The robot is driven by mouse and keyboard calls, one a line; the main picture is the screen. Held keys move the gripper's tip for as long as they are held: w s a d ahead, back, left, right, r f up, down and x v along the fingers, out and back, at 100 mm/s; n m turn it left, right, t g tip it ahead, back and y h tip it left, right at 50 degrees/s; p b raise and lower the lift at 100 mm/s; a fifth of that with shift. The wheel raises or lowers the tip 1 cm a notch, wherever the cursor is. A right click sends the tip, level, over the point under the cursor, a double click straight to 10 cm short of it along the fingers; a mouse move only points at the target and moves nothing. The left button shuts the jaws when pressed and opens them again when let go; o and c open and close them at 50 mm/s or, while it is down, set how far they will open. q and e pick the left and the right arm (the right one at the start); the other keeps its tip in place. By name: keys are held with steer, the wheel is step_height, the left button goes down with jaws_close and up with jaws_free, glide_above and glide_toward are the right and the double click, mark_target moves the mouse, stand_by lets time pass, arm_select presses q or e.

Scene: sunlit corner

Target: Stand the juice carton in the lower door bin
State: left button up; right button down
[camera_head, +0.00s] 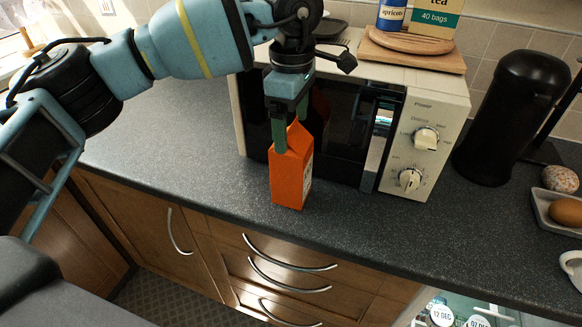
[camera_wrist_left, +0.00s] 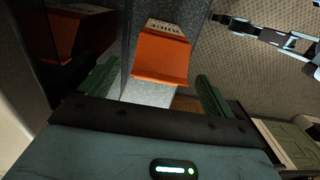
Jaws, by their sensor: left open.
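The orange juice carton (camera_head: 290,177) stands upright on the dark worktop, close in front of the microwave door. My left gripper (camera_head: 291,122) is over its top, pointing down, with a green finger near each side of the carton's peak. In the left wrist view the carton (camera_wrist_left: 162,57) lies ahead between the open fingers (camera_wrist_left: 156,84), with visible gaps at both sides. The lower door bin cannot be made out.
The microwave (camera_head: 350,120) stands directly behind the carton, its dark door reflecting it. Below the worktop's front edge, dated round labels (camera_head: 442,316) show at bottom right. Worktop left of the carton is clear.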

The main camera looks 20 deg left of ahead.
arm_select(q)
steer(key=shift+f, duration=0.75)
steer(key=shift+c, duration=0.3)
steer(key=shift+r, duration=0.1)
jaws_close()
